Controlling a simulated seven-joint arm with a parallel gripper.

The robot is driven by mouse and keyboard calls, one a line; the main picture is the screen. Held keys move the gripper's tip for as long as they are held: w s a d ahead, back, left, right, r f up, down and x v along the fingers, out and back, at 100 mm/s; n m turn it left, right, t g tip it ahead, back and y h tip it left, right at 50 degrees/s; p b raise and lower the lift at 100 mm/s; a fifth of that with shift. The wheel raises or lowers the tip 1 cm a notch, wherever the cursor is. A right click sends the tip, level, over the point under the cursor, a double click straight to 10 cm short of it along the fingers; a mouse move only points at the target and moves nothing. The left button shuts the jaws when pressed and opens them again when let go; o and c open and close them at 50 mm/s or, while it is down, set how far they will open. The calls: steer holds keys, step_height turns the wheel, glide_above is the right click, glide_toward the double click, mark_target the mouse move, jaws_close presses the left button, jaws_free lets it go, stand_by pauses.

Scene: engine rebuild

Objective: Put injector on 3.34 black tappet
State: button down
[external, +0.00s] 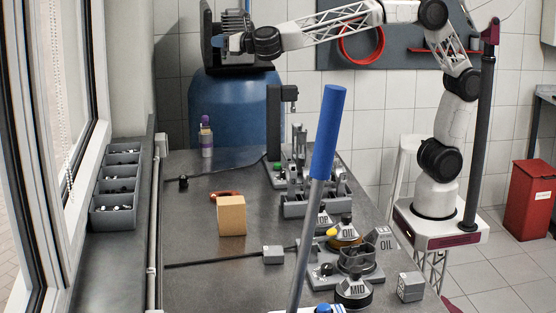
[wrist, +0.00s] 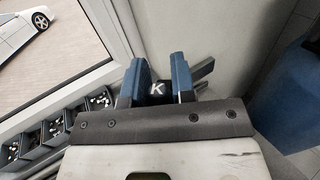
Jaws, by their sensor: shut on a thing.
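My gripper (wrist: 159,82) shows in the wrist view with its two blue fingers shut on a small dark part marked K (wrist: 157,89). Most of this part is hidden between the fingers, and I cannot tell whether it is the injector. In the external view my gripper (external: 235,43) is raised at the upper left, well above the workbench. It overlaps dark equipment (external: 212,48) over a blue barrel, and the held part cannot be made out there. I cannot single out the 3.34 black tappet. A dark round part labelled MID (external: 353,291) sits at the bench's near right.
The grey workbench (external: 205,270) carries a tan block (external: 231,215), a purple-capped bottle (external: 206,137) and a part labelled OIL (external: 385,243). A tall blue-handled rod (external: 325,135) stands in front. Small-parts bins (external: 113,217) line the window side. The bench's left middle is mostly clear.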

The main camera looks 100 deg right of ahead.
steer(key=shift+a+r+m+g+h, duration=0.4)
steer(key=shift+a+r+m+h, duration=0.1)
steer(key=shift+r+h, duration=0.25)
step_height(320, 180, down, 39)
steer(key=shift+r, duration=0.15)
stand_by(0.3)
stand_by(0.4)
glide_above(184, 180)
steer(key=w+d, duration=0.1)
steer(key=d, duration=0.2)
steer(key=shift+w+a+f, duration=0.1)
steer(key=shift+a+f, duration=0.15)
steer(key=shift+f, duration=0.5)
steer(key=shift+f, duration=0.1)
steer(key=shift+f, duration=1.65)
steer(key=shift+f, duration=0.1)
steer(key=c, duration=1)
jaws_free()
steer(key=shift+o, duration=0.2)
